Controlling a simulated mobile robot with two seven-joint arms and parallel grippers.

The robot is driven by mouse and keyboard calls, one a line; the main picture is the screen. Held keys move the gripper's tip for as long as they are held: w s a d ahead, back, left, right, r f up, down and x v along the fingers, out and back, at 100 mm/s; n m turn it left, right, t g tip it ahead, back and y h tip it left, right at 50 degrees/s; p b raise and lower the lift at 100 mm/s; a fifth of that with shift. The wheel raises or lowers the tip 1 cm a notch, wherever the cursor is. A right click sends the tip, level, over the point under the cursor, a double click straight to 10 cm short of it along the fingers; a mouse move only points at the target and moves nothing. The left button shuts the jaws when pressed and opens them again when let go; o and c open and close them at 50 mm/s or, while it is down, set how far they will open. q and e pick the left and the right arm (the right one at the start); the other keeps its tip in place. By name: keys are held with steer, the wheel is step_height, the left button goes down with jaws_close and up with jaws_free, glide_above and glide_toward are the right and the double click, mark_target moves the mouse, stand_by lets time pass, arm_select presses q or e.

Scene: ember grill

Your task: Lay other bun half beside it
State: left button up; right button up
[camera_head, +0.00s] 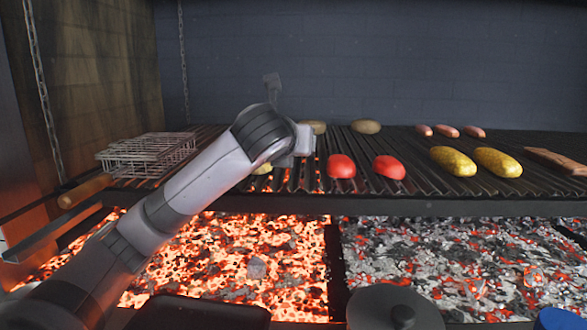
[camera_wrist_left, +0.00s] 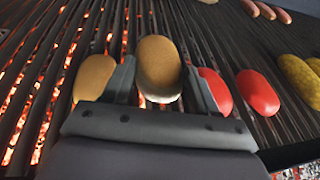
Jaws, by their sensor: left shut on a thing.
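My left gripper (camera_wrist_left: 158,82) is shut on a tan bun half (camera_wrist_left: 158,62), with one finger on each side of it. The other bun half (camera_wrist_left: 95,78) lies on the grill to the left of the left finger, a small gap away. In the head view a yellowish edge of it (camera_head: 262,168) shows below my arm. My left gripper (camera_head: 296,155) is low over the grill there, and the arm hides most of what it holds. I cannot tell whether the held half touches the bars. My right gripper is not in view.
Two red pieces (camera_head: 341,166) (camera_head: 388,167) lie just right of the gripper. Yellow pieces (camera_head: 453,161), sausages (camera_head: 447,131) and a tan round piece (camera_head: 366,126) lie farther off on the grill (camera_head: 420,190). A wire basket (camera_head: 150,155) stands left. Embers (camera_head: 250,265) glow below.

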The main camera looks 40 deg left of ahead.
mark_target(294, 174)
arm_select(q)
step_height(294, 174, down, 4)
steer(key=shift+r+b, duration=0.25)
steer(key=shift+b, duration=0.45)
steer(key=shift+f, duration=0.1)
steer(key=shift+f, duration=0.15)
steer(key=o, duration=1)
